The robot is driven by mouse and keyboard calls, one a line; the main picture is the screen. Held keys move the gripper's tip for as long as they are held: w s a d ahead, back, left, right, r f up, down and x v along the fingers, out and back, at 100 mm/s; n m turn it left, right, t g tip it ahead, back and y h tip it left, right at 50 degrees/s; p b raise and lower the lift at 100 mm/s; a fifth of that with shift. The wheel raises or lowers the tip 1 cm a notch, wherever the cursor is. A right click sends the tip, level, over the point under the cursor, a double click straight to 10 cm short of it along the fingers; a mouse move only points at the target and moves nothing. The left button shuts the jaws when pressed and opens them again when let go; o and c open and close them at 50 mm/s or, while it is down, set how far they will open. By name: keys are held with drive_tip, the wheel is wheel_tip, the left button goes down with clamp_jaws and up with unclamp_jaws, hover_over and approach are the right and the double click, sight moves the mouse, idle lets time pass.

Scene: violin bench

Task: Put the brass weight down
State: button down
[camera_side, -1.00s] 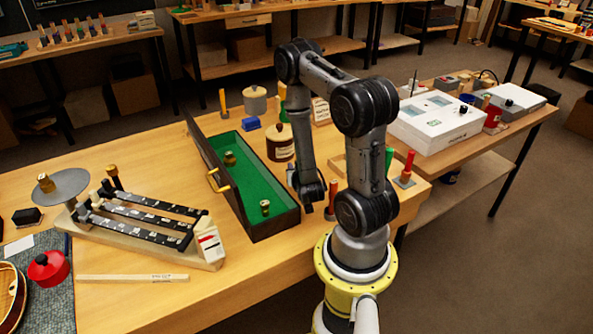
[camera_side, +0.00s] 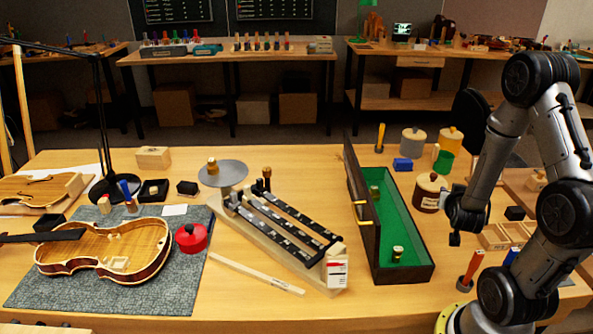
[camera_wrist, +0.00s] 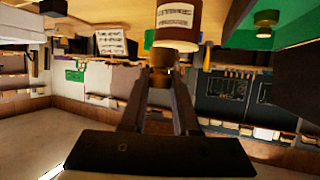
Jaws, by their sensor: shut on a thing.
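In the wrist view, my gripper (camera_wrist: 158,78) is shut on a small brass weight (camera_wrist: 160,62), which shows between the fingertips in front of a brown labelled jar. In the side view, my gripper (camera_side: 455,232) hangs above the table, right of the green-lined case (camera_side: 415,262) and beside the jar; the held weight cannot be made out there. Two other brass weights stand in the open case, one near the front (camera_side: 398,253) and one further back (camera_side: 374,191). Another brass weight (camera_side: 212,166) stands on the round grey pan (camera_side: 224,176) of the balance.
The brown jar (camera_side: 428,195) stands close to my gripper. An orange-handled tool (camera_side: 472,266) stands at the front right, near a wooden tray (camera_side: 493,238). A violin body (camera_side: 105,250) lies on a grey mat further left.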

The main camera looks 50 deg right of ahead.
wheel_tip(320, 180, up, 20)
drive_tip(key=r, duration=0.1)
drive_tip(key=w+a+r+n+t+y, duration=0.2)
drive_tip(key=w+a+n+t, duration=0.15)
drive_tip(key=w, duration=0.95)
drive_tip(key=w+a+f+n+t+y, duration=0.2)
drive_tip(key=w+a+n+t+y, duration=0.55)
drive_tip(key=w+a, duration=1.8)
drive_tip(key=n+g+y, duration=0.2)
drive_tip(key=g+y, duration=0.1)
hover_over(233, 172)
drive_tip(key=f, duration=1.4)
drive_tip(key=shift+s, duration=0.35)
drive_tip(key=shift+w+f, duration=0.25)
drive_tip(key=shift+f, duration=0.1)
drive_tip(key=shift+w+f, duration=0.2)
drive_tip(key=shift+f, duration=1.5)
